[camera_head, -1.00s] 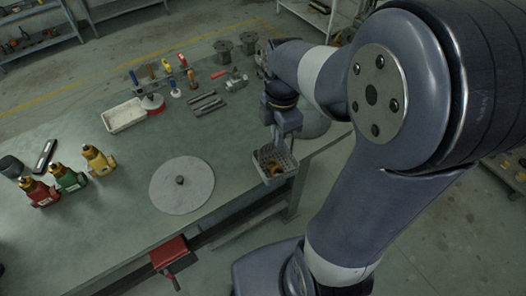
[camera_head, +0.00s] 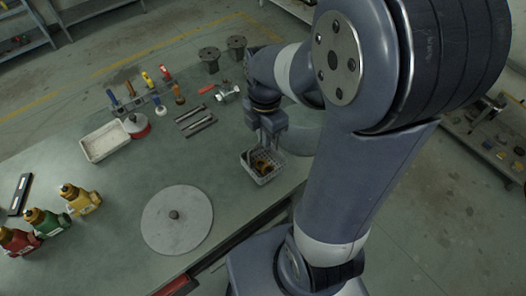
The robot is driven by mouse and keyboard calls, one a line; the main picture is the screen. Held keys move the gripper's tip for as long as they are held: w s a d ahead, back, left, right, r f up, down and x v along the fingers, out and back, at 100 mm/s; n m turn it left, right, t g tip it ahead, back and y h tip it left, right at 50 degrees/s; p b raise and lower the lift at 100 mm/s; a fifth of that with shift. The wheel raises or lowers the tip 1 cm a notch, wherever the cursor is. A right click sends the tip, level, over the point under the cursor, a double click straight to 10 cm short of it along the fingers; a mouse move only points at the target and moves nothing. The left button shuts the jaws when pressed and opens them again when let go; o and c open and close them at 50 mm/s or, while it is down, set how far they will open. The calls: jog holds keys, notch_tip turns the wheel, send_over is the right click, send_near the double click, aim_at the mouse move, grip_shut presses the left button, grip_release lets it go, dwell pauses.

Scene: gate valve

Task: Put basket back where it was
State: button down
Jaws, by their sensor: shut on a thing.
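The basket (camera_head: 257,176) is a small grey perforated container with brownish-orange parts inside. It is near the front edge of the green workbench, right of the round grey disc. My gripper (camera_head: 266,146) points down at the basket's back rim and is shut on it. The fingertips are small and partly hidden against the rim. I cannot tell whether the basket's underside touches the bench top or hangs just above it.
A round grey disc (camera_head: 177,219) with a centre knob lies left of the basket. Another grey disc (camera_head: 301,137) is partly hidden behind my arm. Bench between disc and bars is clear.

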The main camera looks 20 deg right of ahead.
jog(key=shift+f, duration=2.75)
jog(key=shift+f, duration=0.15)
jog(key=c, duration=1.6)
grip_release()
jog(key=r, duration=1.2)
jog(key=shift+w+d+r, duration=0.15)
jog(key=shift+w, duration=0.2)
jog(key=shift+o, duration=0.5)
